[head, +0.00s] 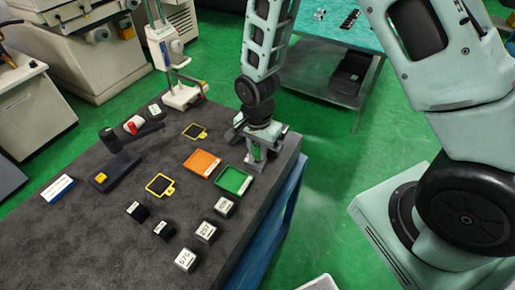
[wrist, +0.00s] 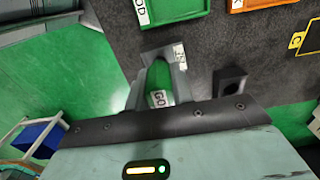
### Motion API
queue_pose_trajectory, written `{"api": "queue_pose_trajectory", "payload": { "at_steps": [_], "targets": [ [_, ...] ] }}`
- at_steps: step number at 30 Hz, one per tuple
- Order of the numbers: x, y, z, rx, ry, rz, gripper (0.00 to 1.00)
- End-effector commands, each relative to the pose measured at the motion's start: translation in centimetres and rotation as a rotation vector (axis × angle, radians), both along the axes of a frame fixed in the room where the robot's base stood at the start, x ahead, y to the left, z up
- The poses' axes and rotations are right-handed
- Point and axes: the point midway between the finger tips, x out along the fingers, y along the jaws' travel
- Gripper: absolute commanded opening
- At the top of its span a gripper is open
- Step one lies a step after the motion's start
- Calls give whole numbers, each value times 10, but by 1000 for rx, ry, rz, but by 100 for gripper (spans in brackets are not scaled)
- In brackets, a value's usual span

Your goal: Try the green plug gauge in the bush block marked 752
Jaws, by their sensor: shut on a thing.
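My gripper (head: 258,152) is shut on the green plug gauge (head: 256,151), above the far right part of the dark bench, beyond the green tray. In the wrist view the gauge (wrist: 158,84) lies between the fingers with a white GO label on it; its lower end cannot be made out. Several small blocks with white labels are in the head view. Three grey ones stand along the right side: one near the green tray (head: 224,206), a middle one (head: 206,232) and a front one (head: 187,260). The labels are too small to read surely, so I cannot tell which is 752.
An orange tray (head: 202,162) and a green tray (head: 234,180) lie in front of my gripper. Two black blocks (head: 138,211) (head: 164,229) and a yellow frame (head: 160,186) lie left. A dark holed block (wrist: 231,82) is beside my gripper. The bench's front left is clear.

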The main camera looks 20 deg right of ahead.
Motion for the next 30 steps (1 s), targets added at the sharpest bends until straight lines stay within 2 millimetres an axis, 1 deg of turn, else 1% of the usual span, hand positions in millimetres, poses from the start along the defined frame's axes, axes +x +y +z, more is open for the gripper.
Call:
{"api": "queue_pose_trajectory", "payload": {
  "at_steps": [3,30],
  "targets": [
    [0,0,6,0,0,0,0],
    [0,0,39,0,0,0,0]
  ]
}}
